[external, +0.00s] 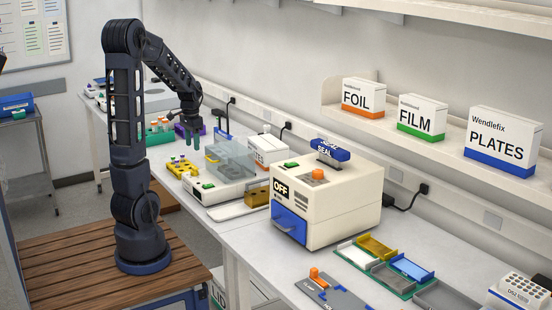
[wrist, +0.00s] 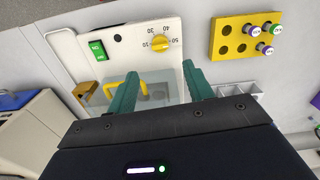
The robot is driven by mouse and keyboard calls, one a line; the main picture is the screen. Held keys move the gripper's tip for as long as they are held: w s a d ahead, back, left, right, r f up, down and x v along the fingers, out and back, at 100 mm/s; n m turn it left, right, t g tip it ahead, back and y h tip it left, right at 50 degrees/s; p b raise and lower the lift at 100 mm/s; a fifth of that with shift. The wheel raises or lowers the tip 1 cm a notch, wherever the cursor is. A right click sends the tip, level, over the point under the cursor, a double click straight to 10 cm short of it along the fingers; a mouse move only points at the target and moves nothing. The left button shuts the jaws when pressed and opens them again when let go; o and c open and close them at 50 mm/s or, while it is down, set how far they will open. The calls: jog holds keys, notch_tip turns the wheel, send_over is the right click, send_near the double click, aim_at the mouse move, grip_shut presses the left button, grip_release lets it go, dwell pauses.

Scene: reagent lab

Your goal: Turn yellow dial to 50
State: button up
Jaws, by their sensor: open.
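The yellow dial (wrist: 160,43) sits on the cream panel of a device (wrist: 115,62), with printed numbers from 10 to 50 around it. Its pointer is too small to read surely. A green switch (wrist: 98,50) is to its left on the same panel. My gripper (wrist: 160,72) is open and empty, its two teal fingers either side of the dial's line and apart from it in the picture.
A clear lid (external: 230,155) with a yellow handle (wrist: 127,84) covers part of the device. A yellow rack (external: 182,170) with several capped vials is beside it. A cream sealer marked OFF (external: 335,205) stands nearer on the bench. Boxes line the shelf above.

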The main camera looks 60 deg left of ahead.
aim_at(194, 168)
jog(key=shift+m, duration=0.5)
notch_tip(194, 168, down, 11)
jog(key=shift+r, duration=0.1)
jog(key=shift+c, duration=0.2)
